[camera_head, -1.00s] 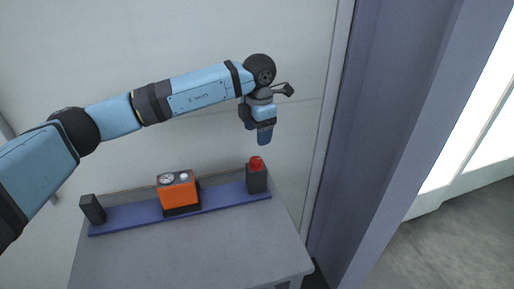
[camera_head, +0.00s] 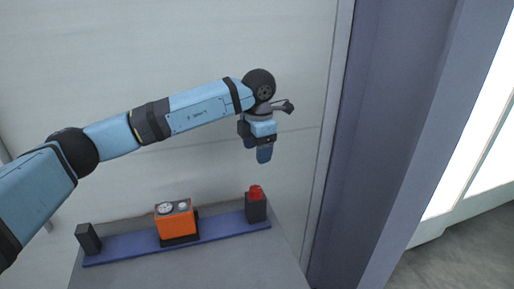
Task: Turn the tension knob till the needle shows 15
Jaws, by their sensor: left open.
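An orange box (camera_head: 176,225) stands on a dark base on a blue strip. On its top are a round white dial (camera_head: 165,209) at the left and a small pale knob (camera_head: 182,206) at the right. The needle and numbers are too small to read. My left gripper (camera_head: 264,156) points down, open and empty, in the air above a red-topped black post. It is up and to the right of the orange box, touching nothing. My right gripper does not show.
The blue strip (camera_head: 125,247) lies along the back of a grey table (camera_head: 215,267). A black block (camera_head: 88,238) stands at its left end, the black post with the red button (camera_head: 256,193) at its right. A grey-blue pillar (camera_head: 375,130) rises at the right.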

